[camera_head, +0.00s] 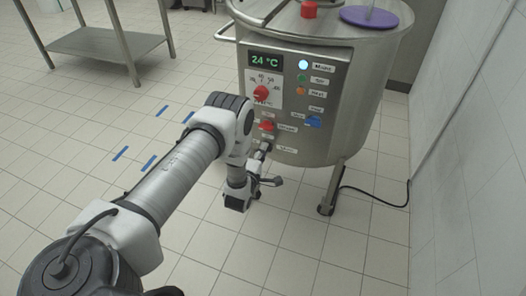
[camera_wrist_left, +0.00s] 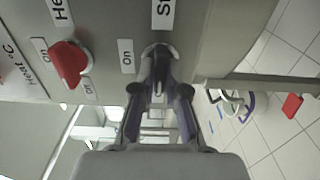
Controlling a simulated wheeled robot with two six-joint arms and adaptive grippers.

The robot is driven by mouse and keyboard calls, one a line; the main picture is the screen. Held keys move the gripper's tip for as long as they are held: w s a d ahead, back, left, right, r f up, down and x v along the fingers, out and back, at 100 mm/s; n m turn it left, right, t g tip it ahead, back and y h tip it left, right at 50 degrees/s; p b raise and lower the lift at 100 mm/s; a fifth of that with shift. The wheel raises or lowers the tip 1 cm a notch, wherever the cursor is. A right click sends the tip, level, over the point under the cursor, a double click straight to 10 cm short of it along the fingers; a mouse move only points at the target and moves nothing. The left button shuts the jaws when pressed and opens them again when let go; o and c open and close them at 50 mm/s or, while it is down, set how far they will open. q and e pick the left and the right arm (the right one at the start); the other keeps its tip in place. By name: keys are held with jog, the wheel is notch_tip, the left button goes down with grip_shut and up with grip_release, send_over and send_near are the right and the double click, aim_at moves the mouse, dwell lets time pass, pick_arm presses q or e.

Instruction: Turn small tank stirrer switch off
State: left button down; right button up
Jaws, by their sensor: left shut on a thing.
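The small steel tank (camera_head: 345,95) stands on legs, with a control panel on its front. In the left wrist view, a dark switch (camera_wrist_left: 158,52) sits below a partly cut-off label that begins with "S", with an "On" label to its left. My left gripper (camera_wrist_left: 158,88) is shut on this dark switch, one finger on each side. In the head view, my left gripper (camera_head: 260,165) is at the lower part of the panel, and its fingers and the switch are hard to make out. The switch's exact turn position is partly hidden by the fingers. My right gripper is not in view.
A red heater switch (camera_wrist_left: 69,62) is close beside the gripper. Higher on the panel are a red dial (camera_head: 261,93), a blue knob (camera_head: 313,121) and a display reading 24 °C (camera_head: 266,60). A steel table (camera_head: 105,42) stands back left. The tiled floor is mostly clear.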

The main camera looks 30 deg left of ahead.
pick_arm(q)
jog(key=c, duration=1.2)
grip_release()
jog(key=shift+a, duration=0.1)
jog(key=v, duration=0.7)
jog(key=shift+s, duration=0.25)
